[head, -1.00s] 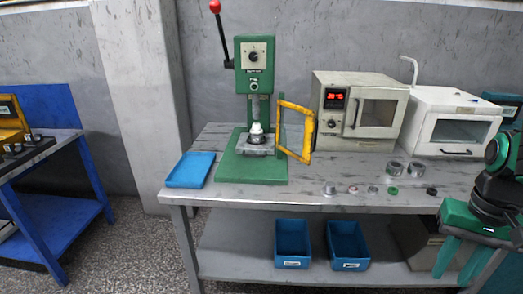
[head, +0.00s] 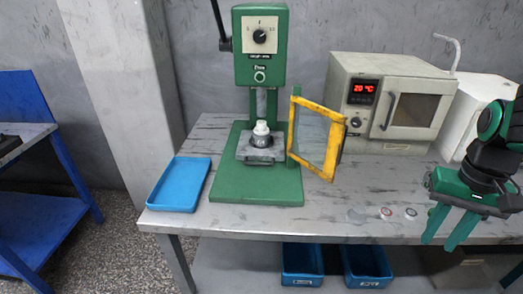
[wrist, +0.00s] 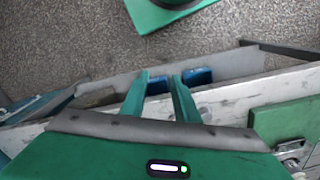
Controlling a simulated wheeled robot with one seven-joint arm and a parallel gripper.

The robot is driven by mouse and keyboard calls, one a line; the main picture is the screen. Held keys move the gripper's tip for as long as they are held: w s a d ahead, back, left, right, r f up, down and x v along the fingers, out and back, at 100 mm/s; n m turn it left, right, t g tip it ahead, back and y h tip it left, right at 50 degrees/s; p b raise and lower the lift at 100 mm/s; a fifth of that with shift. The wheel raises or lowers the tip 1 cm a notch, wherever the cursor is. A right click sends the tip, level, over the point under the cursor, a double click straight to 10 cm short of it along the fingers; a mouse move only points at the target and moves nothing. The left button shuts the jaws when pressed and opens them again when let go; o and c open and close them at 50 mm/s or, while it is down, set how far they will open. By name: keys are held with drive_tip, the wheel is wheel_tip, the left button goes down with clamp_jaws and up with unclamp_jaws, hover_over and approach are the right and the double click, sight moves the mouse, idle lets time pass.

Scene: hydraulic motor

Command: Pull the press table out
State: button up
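The green press (head: 260,50) stands on the workbench, left of centre in the head view. Its press table (head: 262,155) is a small grey plate low on the press, above the green base (head: 257,188). A grey metal part with a white top (head: 261,133) sits on that table. The yellow-framed guard (head: 322,140) is swung out on the press's right side. My gripper (head: 446,240) is open and empty at the front right of the bench, well away from the press. Its two separated fingers also show in the wrist view (wrist: 159,75).
A blue tray (head: 180,185) lies left of the press. An oven (head: 390,95) and a white box (head: 463,108) stand behind right. Small rings (head: 386,212) lie near the bench's front edge. Blue bins (head: 301,265) sit on the lower shelf. A blue-framed table (head: 30,160) is at left.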

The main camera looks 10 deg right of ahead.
drive_tip(key=shift+w+a, duration=0.3)
drive_tip(key=shift+w, duration=0.3)
drive_tip(key=shift+w, duration=0.1)
